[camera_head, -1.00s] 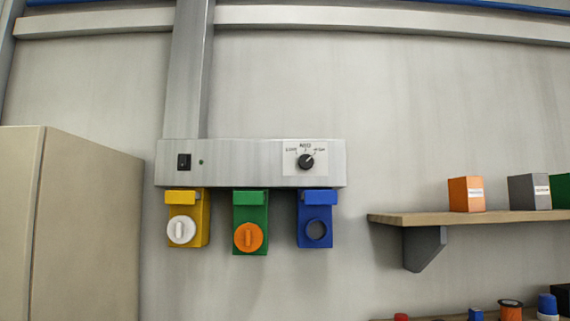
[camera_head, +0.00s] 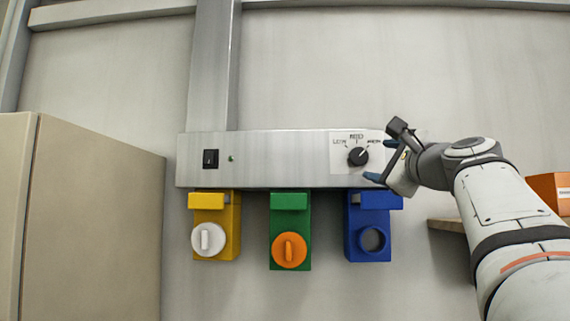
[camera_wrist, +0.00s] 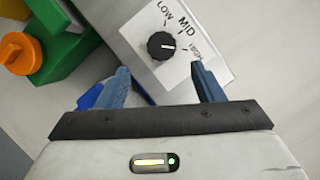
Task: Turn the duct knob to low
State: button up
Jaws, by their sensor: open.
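The duct knob (camera_head: 358,157) is round and black, on a white label plate marked LOW, MID and HIGH at the right end of the grey wall duct box (camera_head: 285,160). Its white pointer line aims at HIGH, at the upper right. In the wrist view the knob (camera_wrist: 161,46) sits just beyond the fingertips, roughly between them. My gripper (camera_head: 381,160) is open and empty, just to the right of the knob in the head view. Its two blue fingers show in the wrist view (camera_wrist: 160,69) and appear clear of the knob.
Below the box hang yellow (camera_head: 230,240), green (camera_head: 302,240) and blue (camera_head: 353,235) units. The yellow has a white dial and the green an orange one. A black switch (camera_head: 210,159) and green lamp (camera_head: 231,158) are at left. A beige cabinet (camera_head: 90,220) stands far left.

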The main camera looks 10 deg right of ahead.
aim_at(362, 157)
jog(key=p+x, duration=0.3)
jog(key=x, duration=0.4)
jog(key=shift+w+d+r, duration=0.15)
jog(key=shift+w, duration=0.05)
jog(key=shift+c, duration=0.2)
jog(key=c, duration=0.9)
